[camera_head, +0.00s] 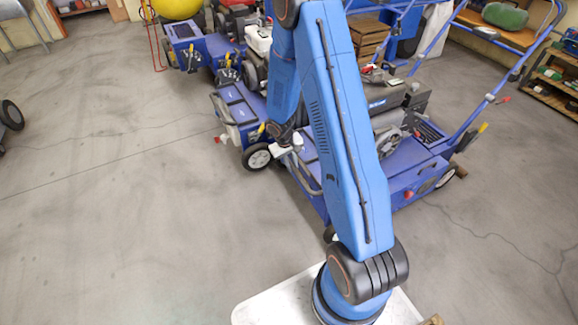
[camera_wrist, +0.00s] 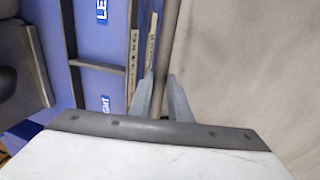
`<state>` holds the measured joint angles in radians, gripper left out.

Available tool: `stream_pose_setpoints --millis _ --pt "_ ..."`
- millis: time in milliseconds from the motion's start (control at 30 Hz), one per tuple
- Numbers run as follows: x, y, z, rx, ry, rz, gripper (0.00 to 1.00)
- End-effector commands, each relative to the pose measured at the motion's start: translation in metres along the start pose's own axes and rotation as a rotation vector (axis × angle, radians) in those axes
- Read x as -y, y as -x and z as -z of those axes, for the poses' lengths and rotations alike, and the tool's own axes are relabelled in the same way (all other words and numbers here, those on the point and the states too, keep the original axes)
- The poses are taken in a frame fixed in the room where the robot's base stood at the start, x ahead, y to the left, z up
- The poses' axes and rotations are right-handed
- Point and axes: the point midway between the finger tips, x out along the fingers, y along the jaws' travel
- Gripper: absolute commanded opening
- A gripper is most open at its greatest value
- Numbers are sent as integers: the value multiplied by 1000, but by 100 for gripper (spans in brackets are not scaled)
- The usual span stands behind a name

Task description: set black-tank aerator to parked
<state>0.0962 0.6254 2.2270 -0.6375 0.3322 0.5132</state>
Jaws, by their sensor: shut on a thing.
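The aerator with a dark grey to black tank (camera_head: 410,103) stands right of my arm, on a blue body with wheels and a slanted blue handle. My arm hides part of its left side. My gripper (camera_head: 298,152) is low at this machine's left end, beside a grey bent bar (camera_head: 304,180). In the wrist view, my gripper (camera_wrist: 160,100) is shut on a grey bar (camera_wrist: 168,45), one finger on each side. Light strips with small markings (camera_wrist: 134,55) run just left of the bar. Blue panels with white lettering lie further left. The markings are too small to read.
Another blue aerator (camera_head: 238,112) stands close left of my gripper, its wheel (camera_head: 257,157) almost beside it. More blue machines, one with a yellow tank (camera_head: 178,8), stand behind. Wooden crates (camera_head: 368,38) are at the back. The floor at left and front is open.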

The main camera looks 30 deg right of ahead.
Motion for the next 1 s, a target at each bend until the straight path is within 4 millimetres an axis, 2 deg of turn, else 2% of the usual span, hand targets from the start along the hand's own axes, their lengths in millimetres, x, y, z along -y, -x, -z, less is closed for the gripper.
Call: stream_pose_setpoints --millis 300,333,400,767,1000 --pt "-1 0 0 1 0 -1 0" --pt "-1 0 0 1 0 -1 24" --pt "-1 0 0 0 0 -1 36" --pt "0 3 0 -1 0 -1 36" --pt "0 31 1 -4 0 -1 36"
